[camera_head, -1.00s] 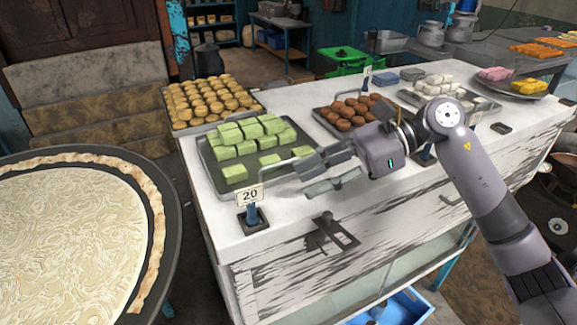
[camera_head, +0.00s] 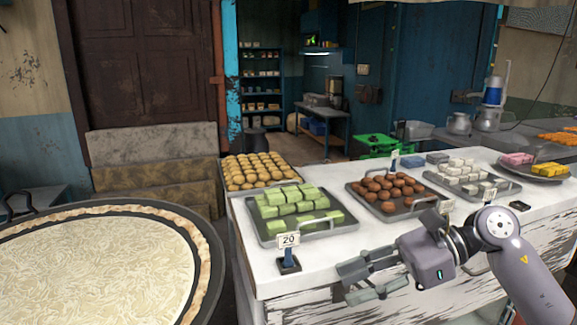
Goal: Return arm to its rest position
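My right gripper (camera_head: 362,283) is in the head view at the lower right, over the front edge of the white counter (camera_head: 330,262). Its two fingers point left and stand apart, with nothing between them. The purple-grey arm behind it (camera_head: 525,270) comes in from the lower right corner. A tray of green sweets (camera_head: 295,208) lies behind and to the left of the gripper. The price stand marked 20 (camera_head: 288,250) stands left of the fingertips, apart from them. My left gripper is out of view.
A wide round pan (camera_head: 205,270) of pale, stringy food fills the lower left. A tray of yellow balls (camera_head: 259,170), a tray of brown balls (camera_head: 391,193) and a tray of white sweets (camera_head: 472,178) stand farther back. A plate of pink and yellow sweets (camera_head: 535,170) is at right.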

